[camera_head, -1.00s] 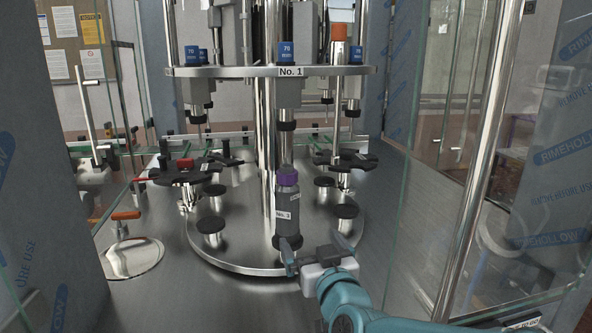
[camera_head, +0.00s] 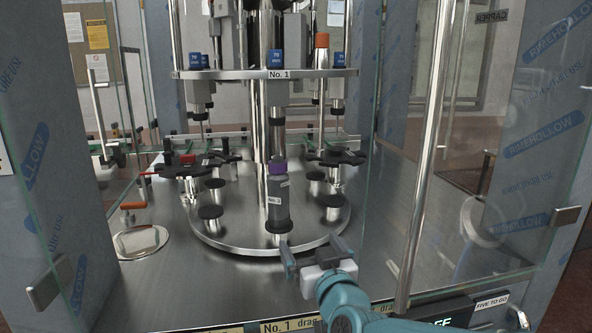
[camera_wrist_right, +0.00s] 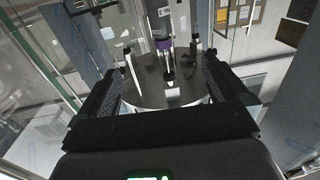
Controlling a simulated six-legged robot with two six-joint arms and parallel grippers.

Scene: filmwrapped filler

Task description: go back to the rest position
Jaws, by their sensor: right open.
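My right gripper (camera_head: 313,262) is open and empty in the head view, in front of the round turntable (camera_head: 215,240) at its near right edge. A grey bottle with a purple cap (camera_head: 278,200) stands upright on a black pad of the turntable, just beyond the fingertips and apart from them. In the right wrist view the open fingers (camera_wrist_right: 168,85) frame the turntable, and the purple-capped bottle (camera_wrist_right: 163,46) shows between and beyond them. My left gripper is not in view.
A steel plate marked No. 1 (camera_head: 200,74) carries filling heads above the turntable. Glass panels and a steel post (camera_head: 425,160) stand at the right, with film-wrapped panels (camera_head: 545,130) beyond. Several empty black pads (camera_head: 210,212) sit on the turntable.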

